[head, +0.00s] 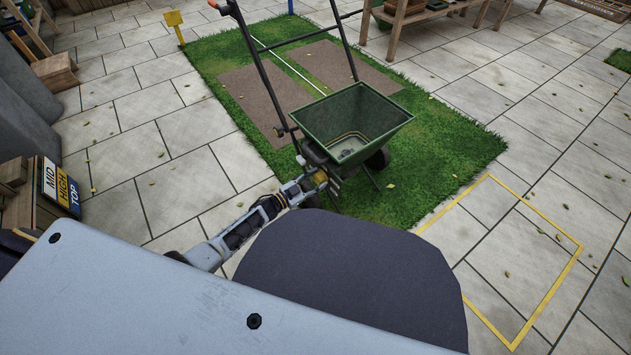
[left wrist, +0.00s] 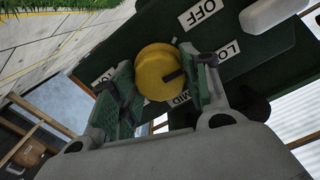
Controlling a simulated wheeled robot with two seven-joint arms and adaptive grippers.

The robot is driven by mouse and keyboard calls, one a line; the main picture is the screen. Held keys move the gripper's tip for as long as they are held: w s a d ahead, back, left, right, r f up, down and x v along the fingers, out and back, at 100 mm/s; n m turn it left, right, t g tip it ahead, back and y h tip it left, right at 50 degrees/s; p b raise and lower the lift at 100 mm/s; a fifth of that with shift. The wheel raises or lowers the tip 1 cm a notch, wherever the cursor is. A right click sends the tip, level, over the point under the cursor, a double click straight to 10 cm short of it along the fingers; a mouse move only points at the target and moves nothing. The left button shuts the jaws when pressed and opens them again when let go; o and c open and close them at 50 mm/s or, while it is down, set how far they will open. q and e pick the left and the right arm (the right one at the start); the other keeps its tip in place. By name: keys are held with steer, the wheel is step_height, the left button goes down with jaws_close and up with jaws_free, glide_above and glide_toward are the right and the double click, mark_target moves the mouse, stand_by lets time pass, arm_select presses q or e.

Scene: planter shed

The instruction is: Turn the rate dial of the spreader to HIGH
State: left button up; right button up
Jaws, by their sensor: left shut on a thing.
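The green spreader (head: 352,122) stands on the grass patch in the head view. My left gripper (head: 318,180) reaches its near side, below the hopper. In the left wrist view, the yellow round rate dial (left wrist: 158,72) sits between the green-padded fingers of this gripper (left wrist: 160,88), which are shut on it. A short black pointer mark on the dial slants to the right, roughly toward the LOW label (left wrist: 226,50); its exact setting is hard to tell. The OFF label (left wrist: 203,12) and MID label (left wrist: 181,98) also show. Another label at left is partly hidden, and HIGH cannot be read. My right gripper is out of view.
A sign with MID, HIGH and TOP plates (head: 62,187) stands at the left by wooden boxes. A yellow floor outline (head: 548,298) lies on the paving at right. A wooden bench (head: 425,14) stands at the back. Paving around the grass is mostly clear.

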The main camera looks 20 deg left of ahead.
arm_select(q)
steer(key=m, duration=0.7)
steer(key=shift+b, duration=0.4)
steer(key=m, duration=2.2)
steer(key=shift+f, duration=0.1)
stand_by(0.4)
steer(key=o, duration=1)
